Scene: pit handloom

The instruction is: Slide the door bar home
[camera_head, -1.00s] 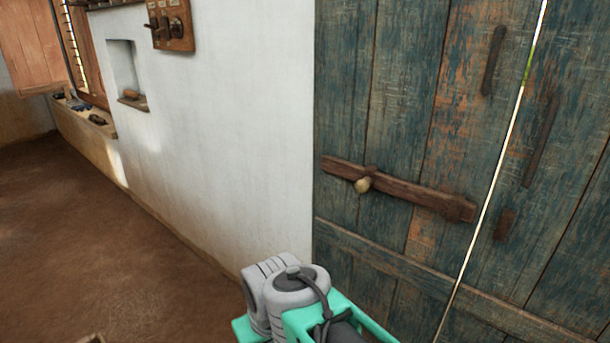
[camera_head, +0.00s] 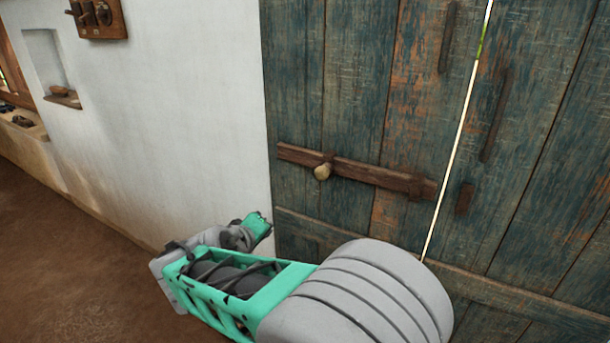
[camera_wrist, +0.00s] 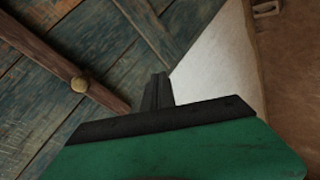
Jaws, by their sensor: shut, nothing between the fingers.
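The door bar (camera_head: 372,172) is a brown wooden bar lying slightly tilted across the left leaf of a worn blue-green plank door. A pale round knob (camera_head: 322,172) sticks out from it near its left end. Its right end is left of the bright gap between the leaves. A small brown block (camera_head: 465,198) sits on the right leaf across the gap. In the wrist view the bar (camera_wrist: 45,55) and knob (camera_wrist: 79,85) are left of my gripper (camera_wrist: 157,78), whose dark fingers are together and empty, apart from the knob. In the head view the fingers cannot be made out.
A white wall (camera_head: 170,110) adjoins the door on the left, with a niche (camera_head: 48,65) and a peg board (camera_head: 97,17). A door rail (camera_head: 500,285) runs below the bar. Brown floor (camera_head: 60,240) at the left is open.

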